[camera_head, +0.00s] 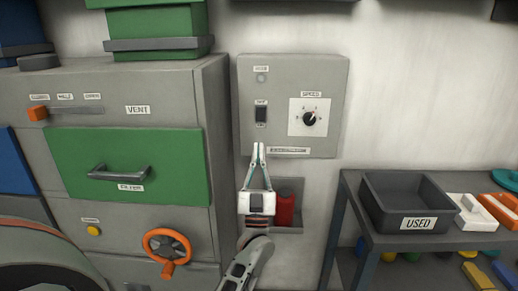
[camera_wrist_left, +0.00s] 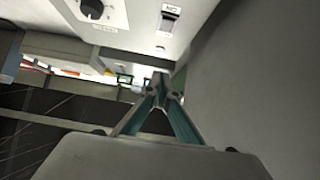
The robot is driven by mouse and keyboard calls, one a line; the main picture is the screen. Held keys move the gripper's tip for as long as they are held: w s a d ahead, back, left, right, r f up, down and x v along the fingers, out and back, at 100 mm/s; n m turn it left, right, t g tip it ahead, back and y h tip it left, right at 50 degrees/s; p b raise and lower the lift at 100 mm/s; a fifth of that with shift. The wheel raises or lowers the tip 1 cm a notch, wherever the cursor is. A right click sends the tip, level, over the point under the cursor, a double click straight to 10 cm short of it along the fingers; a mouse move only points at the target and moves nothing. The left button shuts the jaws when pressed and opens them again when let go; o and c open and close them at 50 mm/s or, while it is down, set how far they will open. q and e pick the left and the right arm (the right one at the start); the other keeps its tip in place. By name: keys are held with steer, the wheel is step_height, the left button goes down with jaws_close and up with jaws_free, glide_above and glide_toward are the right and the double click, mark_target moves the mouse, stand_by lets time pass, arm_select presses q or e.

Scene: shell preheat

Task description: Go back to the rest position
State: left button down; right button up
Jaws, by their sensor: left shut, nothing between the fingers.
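My left gripper (camera_head: 259,148) is in front of the lower left part of the grey wall control panel (camera_head: 273,90), its fingers pointing up and their tips together with nothing between them. In the left wrist view the closed fingertips (camera_wrist_left: 160,82) also show empty. The panel carries a dark rocker switch (camera_head: 261,113) above the fingertips and a black speed knob (camera_head: 309,118) to the right. I cannot tell how far the fingertips are from the panel. My right gripper is not in view.
A grey cabinet with a green drawer (camera_head: 130,166), an orange handwheel (camera_head: 167,247) and an orange vent slider (camera_head: 38,113) stands on the left. A recess with a red object (camera_head: 285,207) is behind my gripper. On the right, a dark bin marked USED (camera_head: 408,202) stands on a shelf unit.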

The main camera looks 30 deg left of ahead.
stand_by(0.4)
arm_select(q)
steer(key=s+d+f+m+g+h, duration=0.25)
steer(key=d+f+h, duration=0.2)
steer(key=f, duration=0.45)
steer(key=s+d+f+m+g+h+p, duration=0.1)
steer(key=s+d+f+m+h, duration=0.2)
steer(key=f+h, duration=0.4)
steer(key=s+d+f+m+g+h, duration=0.1)
steer(key=d+f+m+h, duration=0.35)
steer(key=f, duration=0.55)
steer(key=s+d+f+g, duration=0.3)
steer(key=s+f+g, duration=0.1)
steer(key=s+f, duration=0.5)
steer(key=s+d+f+g+h, duration=0.1)
steer(key=s+d+f+g, duration=0.3)
steer(key=s+f, duration=0.5)
steer(key=s+g, duration=0.1)
steer(key=s, duration=0.2)
steer(key=shift+s+m+p, duration=0.35)
steer(key=shift+m+p, duration=0.05)
